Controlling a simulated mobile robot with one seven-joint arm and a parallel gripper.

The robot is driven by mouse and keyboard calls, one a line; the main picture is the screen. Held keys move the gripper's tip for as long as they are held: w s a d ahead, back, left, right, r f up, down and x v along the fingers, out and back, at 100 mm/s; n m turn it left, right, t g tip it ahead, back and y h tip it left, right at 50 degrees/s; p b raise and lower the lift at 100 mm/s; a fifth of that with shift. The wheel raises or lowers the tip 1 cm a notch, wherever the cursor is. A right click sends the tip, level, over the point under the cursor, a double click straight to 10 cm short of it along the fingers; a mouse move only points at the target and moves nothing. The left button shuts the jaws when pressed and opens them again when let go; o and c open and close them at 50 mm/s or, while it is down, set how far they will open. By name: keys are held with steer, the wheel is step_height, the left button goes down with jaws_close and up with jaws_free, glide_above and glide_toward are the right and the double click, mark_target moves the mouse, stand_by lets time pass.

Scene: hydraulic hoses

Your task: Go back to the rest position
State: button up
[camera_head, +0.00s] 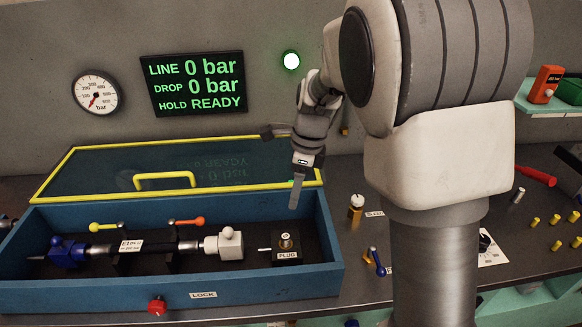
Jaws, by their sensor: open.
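My gripper (283,165) is at the end of my arm, above the right end of the blue box (150,292). One finger points down at the box's right back corner and another points left by the yellow-framed lid. The gripper is open, and I see nothing between the fingers. My large white arm links stand in the right middle of the view and hide part of the bench behind them.
The lid (95,147) with a yellow handle is tilted up behind the box. Inside are a hose assembly (130,247) and a plug block (287,248). A red knob (157,306) is in front. Small fittings (356,207) lie right. The display (193,83) reads 0 bar, READY; a green lamp (291,61) glows.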

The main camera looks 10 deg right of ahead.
steer(key=s+d+r+n+t, duration=0.1)
steer(key=s+d+r+n, duration=0.1)
steer(key=s+r+n, duration=0.2)
steer(key=s+d+r+n+t+h, duration=0.1)
steer(key=s+r+n, duration=0.3)
steer(key=s+n, duration=0.6)
steer(key=s+d+r+n+t, duration=0.3)
steer(key=s+d+r+n, duration=0.1)
steer(key=s+n, duration=0.3)
steer(key=shift+s+h, duration=0.4)
steer(key=shift+s, duration=0.5)
